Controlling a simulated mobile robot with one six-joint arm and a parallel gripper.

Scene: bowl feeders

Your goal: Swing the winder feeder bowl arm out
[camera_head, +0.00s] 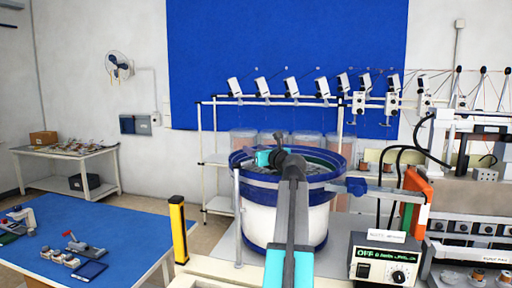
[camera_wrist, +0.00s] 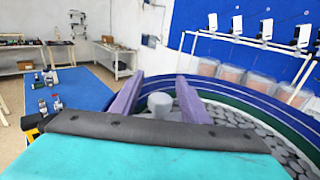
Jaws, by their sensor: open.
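The feeder bowl (camera_head: 262,192), white with a blue rim, stands in front of me in the head view. Its rim and many grey discs inside also show in the wrist view (camera_wrist: 235,97). A pale post (camera_head: 237,215) stands at the bowl's left side. My gripper (camera_wrist: 160,82) is open, its two purple-grey fingers at the bowl's left edge. A grey round-topped peg (camera_wrist: 160,103) shows between the fingers, with visible gaps on both sides. I cannot tell whether it belongs to the bowl arm. My own arm hides the bowl's front and much of its inside in the head view.
A control box (camera_head: 384,261) reading OFF stands at the front right. A yellow post (camera_head: 178,230) stands at left, beside the blue-topped table (camera_head: 115,222). Clear bins (camera_head: 243,140) stand behind the bowl.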

